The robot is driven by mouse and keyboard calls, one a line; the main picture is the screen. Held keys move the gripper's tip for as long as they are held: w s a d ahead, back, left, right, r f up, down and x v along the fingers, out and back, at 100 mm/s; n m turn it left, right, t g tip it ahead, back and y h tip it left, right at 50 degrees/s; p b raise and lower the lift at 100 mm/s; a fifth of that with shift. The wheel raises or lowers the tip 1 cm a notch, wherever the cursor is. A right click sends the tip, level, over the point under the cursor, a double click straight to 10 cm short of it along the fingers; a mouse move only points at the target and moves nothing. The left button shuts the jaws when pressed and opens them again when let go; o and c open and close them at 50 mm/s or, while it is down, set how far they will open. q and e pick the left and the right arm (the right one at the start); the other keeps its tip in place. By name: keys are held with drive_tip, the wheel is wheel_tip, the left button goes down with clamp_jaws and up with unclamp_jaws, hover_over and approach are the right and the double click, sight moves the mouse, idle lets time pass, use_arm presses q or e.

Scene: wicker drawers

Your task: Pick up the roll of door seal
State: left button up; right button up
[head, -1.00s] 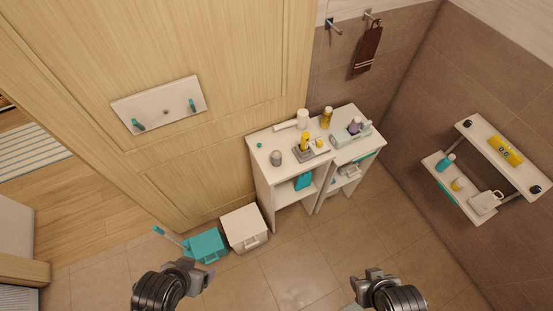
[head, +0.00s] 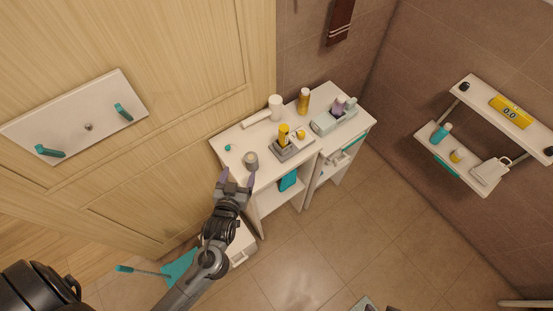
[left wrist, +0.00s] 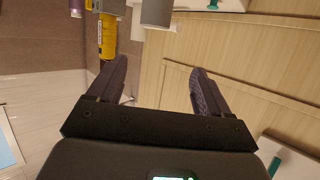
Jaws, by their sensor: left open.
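A short grey cylinder (head: 251,161), which looks like the roll of door seal, stands on the near left corner of the white cabinet top. My left gripper (head: 235,180) is open and empty, its fingers spread just short of the roll on the near side. In the left wrist view the roll (left wrist: 157,12) is at the top edge, partly cut off, beyond the gap between the open fingertips (left wrist: 158,66). I see no contact with it. My right gripper is out of view.
A yellow bottle (head: 284,133) stands on a grey tray right of the roll. A white cylinder (head: 275,107) and an amber bottle (head: 304,100) stand behind. A small teal item (head: 228,148) lies to the left. A teal dustpan (head: 181,268) is on the floor.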

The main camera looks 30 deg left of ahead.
sight(250, 159)
use_arm(q)
drive_tip(key=f, duration=0.1)
drive_tip(key=w+f+b, duration=0.1)
drive_tip(key=f+b, duration=0.1)
drive_tip(key=shift+w+d+f, duration=0.15)
drive_tip(key=shift+w+d, duration=0.1)
drive_tip(key=shift+d, duration=0.05)
drive_tip(key=x, duration=0.3)
drive_tip(key=shift+w+a, duration=0.1)
drive_tip(key=shift+w, duration=0.15)
drive_tip(key=shift+x, duration=3.15)
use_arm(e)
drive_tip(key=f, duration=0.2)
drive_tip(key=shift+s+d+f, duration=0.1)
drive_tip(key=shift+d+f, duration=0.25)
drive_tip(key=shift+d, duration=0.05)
use_arm(q)
drive_tip(key=shift+c, duration=0.3)
drive_tip(key=c, duration=0.9)
drive_tip(key=shift+c, duration=0.5)
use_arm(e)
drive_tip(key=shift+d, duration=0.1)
